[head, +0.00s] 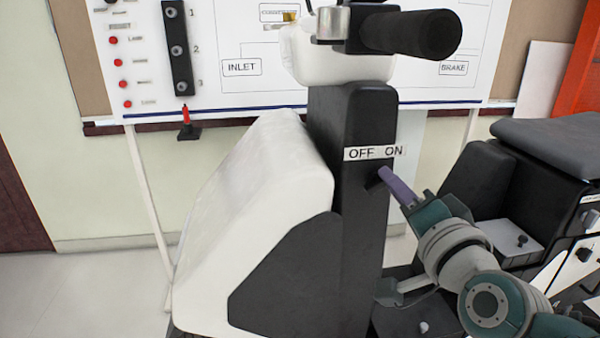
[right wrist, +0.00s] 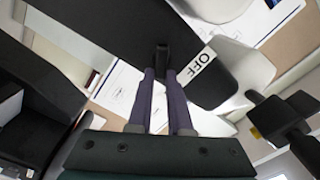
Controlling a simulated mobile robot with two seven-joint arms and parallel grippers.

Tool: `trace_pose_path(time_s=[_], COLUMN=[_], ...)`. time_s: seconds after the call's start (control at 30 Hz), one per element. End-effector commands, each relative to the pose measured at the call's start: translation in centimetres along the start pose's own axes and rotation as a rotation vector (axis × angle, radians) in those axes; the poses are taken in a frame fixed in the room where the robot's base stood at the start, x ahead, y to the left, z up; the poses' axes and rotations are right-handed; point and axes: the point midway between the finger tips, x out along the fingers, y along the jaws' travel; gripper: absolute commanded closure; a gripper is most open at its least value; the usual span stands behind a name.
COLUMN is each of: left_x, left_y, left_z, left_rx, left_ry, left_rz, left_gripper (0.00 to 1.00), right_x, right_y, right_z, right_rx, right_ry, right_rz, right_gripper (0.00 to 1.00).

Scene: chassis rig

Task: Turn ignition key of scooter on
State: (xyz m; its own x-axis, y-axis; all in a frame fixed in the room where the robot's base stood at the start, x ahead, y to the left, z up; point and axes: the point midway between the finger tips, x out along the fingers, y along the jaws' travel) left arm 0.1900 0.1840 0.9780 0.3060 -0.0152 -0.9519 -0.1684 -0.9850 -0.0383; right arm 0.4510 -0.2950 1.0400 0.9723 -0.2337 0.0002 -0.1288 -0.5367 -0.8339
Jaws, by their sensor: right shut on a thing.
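The scooter's black steering column (head: 352,230) stands in the middle of the head view, with a white "OFF ON" label (head: 375,153) on it. The ignition key (head: 373,184) is a small dark stub just below the label, mostly hidden by my fingers in the head view. My right gripper (head: 384,173) reaches in from the lower right, its purple fingers at the key. In the right wrist view the key (right wrist: 162,57) sits between the fingertips of my right gripper (right wrist: 162,74), which is shut on it. The word "OFF" shows beside it there. My left gripper is not in view.
A black handlebar grip (head: 412,34) juts out above the column. The white front body (head: 250,190) lies left of the column, and the dark seat (head: 550,130) is at the right. A whiteboard (head: 240,85) with drawn labels stands behind. Open floor shows at the lower left.

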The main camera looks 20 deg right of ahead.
Motion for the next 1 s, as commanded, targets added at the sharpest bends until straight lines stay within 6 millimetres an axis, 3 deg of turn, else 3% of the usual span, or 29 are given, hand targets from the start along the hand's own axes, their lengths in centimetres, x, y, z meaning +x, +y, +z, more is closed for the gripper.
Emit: trace_pose_path(time_s=[0.7,0.73,1.0], left_x=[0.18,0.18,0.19], left_y=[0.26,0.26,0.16], left_z=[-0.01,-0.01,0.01], left_rx=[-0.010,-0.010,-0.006], left_ry=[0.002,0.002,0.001], left_rz=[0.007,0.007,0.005], left_gripper=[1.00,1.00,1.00], right_x=[0.00,0.00,0.00], right_y=[0.13,0.13,0.13], right_z=[-0.02,-0.02,0.00], right_rx=[0.079,0.079,0.077], right_ry=[0.000,0.000,0.000], right_rz=[0.000,0.000,0.000], right_gripper=[1.00,0.80,0.53])
